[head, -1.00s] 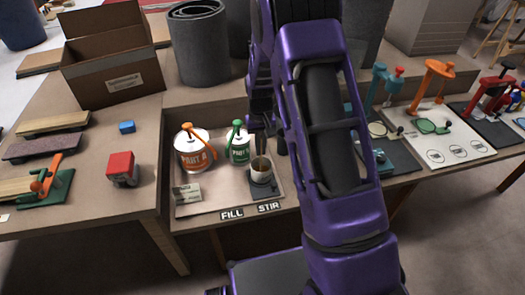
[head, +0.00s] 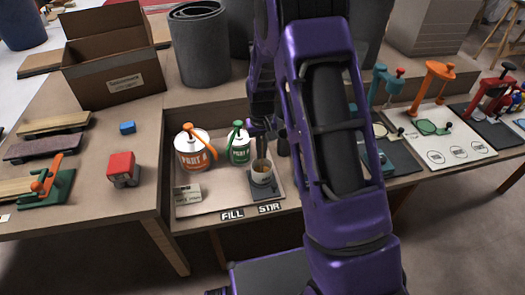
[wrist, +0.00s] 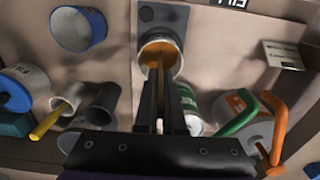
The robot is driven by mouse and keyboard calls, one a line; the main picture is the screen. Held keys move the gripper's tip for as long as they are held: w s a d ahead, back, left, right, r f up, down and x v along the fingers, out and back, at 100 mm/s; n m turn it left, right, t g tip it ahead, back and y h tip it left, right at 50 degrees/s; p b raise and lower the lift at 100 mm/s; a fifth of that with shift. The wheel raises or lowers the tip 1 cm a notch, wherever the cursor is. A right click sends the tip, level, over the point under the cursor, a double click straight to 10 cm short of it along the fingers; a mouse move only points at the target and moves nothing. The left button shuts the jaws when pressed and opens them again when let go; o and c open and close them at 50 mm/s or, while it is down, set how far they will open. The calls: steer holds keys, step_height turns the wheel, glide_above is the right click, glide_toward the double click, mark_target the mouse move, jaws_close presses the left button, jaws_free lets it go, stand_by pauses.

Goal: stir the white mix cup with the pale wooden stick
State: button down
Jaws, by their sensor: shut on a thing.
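The white mix cup (head: 262,175) stands upright on a dark square pad at the STIR label, with orange-brown mix inside. In the wrist view the cup (wrist: 147,64) opens toward me just beyond the fingertips. My gripper (head: 262,134) is above the cup, pointing down. In the wrist view my gripper (wrist: 164,88) is shut on the wooden stick (wrist: 160,94), a thin brown strip between the dark fingers. The stick reaches toward the mix; its lower end is hard to see, and I cannot tell how deep it is.
The orange-handled PART A can (head: 193,155) and green-handled can (head: 239,151) stand left of the cup in the shallow tray (head: 222,200). A dark cylinder (wrist: 102,101) and a cup with a yellow stick (wrist: 63,106) are nearby. A red-topped block (head: 122,168) sits farther left.

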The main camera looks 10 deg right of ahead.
steer(key=shift+r, duration=0.15)
steer(key=shift+r+p, duration=2.35)
steer(key=shift+r, duration=1)
steer(key=shift+r+p, duration=1.7)
steer(key=shift+r, duration=0.85)
